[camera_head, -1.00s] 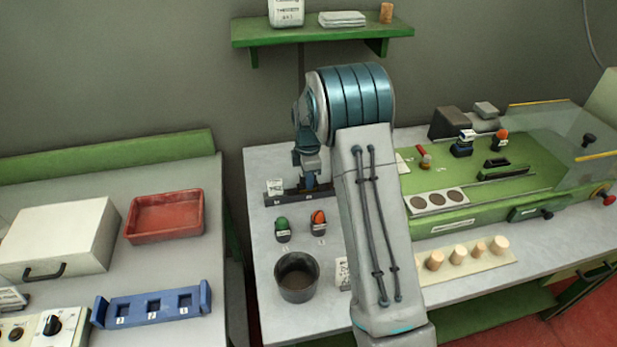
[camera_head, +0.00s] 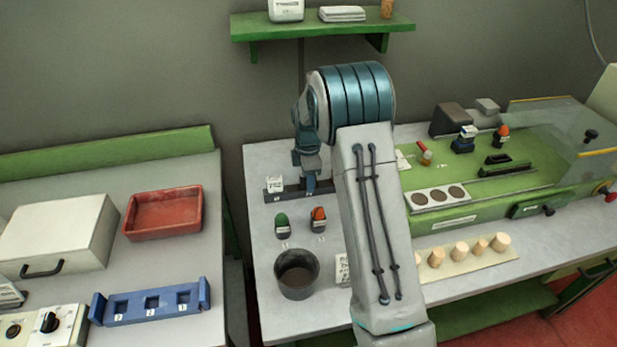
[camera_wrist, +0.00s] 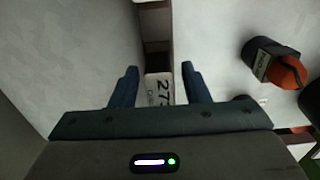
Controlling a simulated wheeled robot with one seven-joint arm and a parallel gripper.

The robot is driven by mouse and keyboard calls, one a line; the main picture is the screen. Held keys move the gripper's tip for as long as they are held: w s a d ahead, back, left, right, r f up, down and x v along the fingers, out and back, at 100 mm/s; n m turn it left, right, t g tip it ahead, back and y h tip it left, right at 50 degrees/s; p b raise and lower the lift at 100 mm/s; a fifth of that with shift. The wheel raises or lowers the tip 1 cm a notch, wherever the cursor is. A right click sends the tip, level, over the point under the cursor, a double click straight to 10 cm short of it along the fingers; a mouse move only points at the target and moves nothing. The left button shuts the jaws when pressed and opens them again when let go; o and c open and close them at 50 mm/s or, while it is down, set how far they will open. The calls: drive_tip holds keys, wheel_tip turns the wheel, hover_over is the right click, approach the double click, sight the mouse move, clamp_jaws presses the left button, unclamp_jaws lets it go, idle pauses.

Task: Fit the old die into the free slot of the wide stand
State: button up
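My gripper (camera_head: 311,184) points down over the right part of a dark stand (camera_head: 291,192) at the back of the middle table. In the wrist view its two blue fingers (camera_wrist: 159,72) are apart. A white block face with printed digits (camera_wrist: 158,88) shows between them, with a gap on both sides. A white block with print (camera_head: 274,184) stands at the left end of the dark stand. I cannot tell whether these are the same block, or which is the old die. The slot beneath my gripper is hidden in the head view.
A green-topped piece (camera_head: 282,222) and an orange-topped piece (camera_head: 318,219) stand in front of the dark stand. A dark pot (camera_head: 297,289) is nearer. A blue three-slot holder (camera_head: 150,320) and red tray (camera_head: 130,228) are on the left table.

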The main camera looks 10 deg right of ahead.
drive_tip(key=shift+r, duration=0.1)
wheel_tip(320, 180, up, 14)
drive_tip(key=b, duration=0.1)
drive_tip(key=shift+b, duration=0.3)
idle(0.5)
drive_tip(key=s+r+m+t, duration=0.1)
drive_tip(key=s+r+m, duration=0.4)
drive_tip(key=s, duration=0.4)
drive_tip(key=s+f+m+t, duration=0.2)
drive_tip(key=s+m, duration=1.1)
drive_tip(key=s, duration=1.1)
drive_tip(key=shift+f, duration=0.65)
drive_tip(key=shift+s+a, duration=0.1)
